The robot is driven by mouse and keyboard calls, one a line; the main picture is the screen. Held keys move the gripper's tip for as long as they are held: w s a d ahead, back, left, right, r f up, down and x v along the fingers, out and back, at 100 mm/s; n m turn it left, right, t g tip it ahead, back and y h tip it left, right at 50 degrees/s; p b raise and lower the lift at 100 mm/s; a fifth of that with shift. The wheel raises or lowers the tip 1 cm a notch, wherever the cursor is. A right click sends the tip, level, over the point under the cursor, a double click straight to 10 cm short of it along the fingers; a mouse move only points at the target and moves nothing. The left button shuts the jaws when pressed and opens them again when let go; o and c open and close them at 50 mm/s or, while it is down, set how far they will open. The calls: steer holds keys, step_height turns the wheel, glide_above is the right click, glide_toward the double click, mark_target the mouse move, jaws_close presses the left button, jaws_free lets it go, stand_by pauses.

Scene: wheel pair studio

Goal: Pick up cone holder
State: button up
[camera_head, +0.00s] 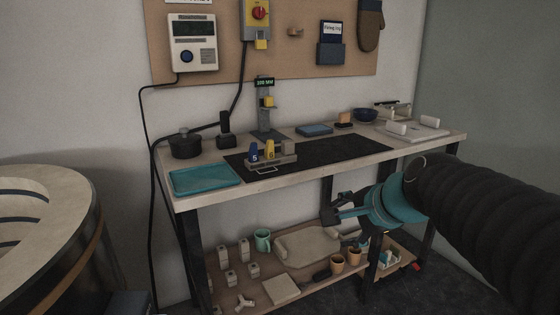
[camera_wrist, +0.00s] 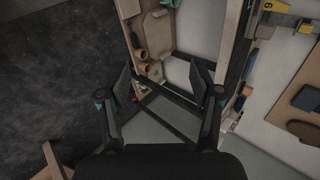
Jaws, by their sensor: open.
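The cone holder (camera_head: 284,160) is a small grey-beige rack with a blue piece marked 5 and a yellow piece marked 6 standing in it. It sits near the front edge of the workbench, at the left end of a dark mat, with a pale wire loop at its front. In the wrist view a yellow piece marked 6 (camera_wrist: 275,6) shows at the top edge; the rest of the holder is largely cut off there. My gripper (camera_head: 333,208) is open and empty, in front of the bench, below and to the right of the holder. Its fingers (camera_wrist: 170,88) are spread apart in the wrist view.
The dark mat (camera_head: 345,152) is mostly clear. A teal tray (camera_head: 205,178) and dark pot (camera_head: 185,144) stand left, a post with a display (camera_head: 265,100) behind. The lower shelf holds a green mug (camera_head: 262,240) and terracotta cups (camera_head: 337,264). A round drum (camera_head: 50,225) stands left.

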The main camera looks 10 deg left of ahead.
steer(key=w+a+r+m+t+y, duration=0.1)
steer(key=w+a+r+m, duration=0.1)
steer(key=w+m, duration=0.4)
steer(key=w+a+r+m+t+y, duration=0.1)
steer(key=w+a+r+m, duration=0.15)
steer(key=w, duration=0.45)
steer(key=m+t+y+b, duration=0.1)
steer(key=m+t, duration=0.1)
steer(key=m, duration=0.6)
glide_toward(291, 145)
steer(key=x, duration=0.6)
steer(key=shift+w+f, duration=0.15)
steer(key=shift+f, duration=0.1)
steer(key=shift+x, duration=2.65)
steer(key=shift+a+r, duration=0.1)
steer(key=shift+a, duration=0.1)
jaws_close()
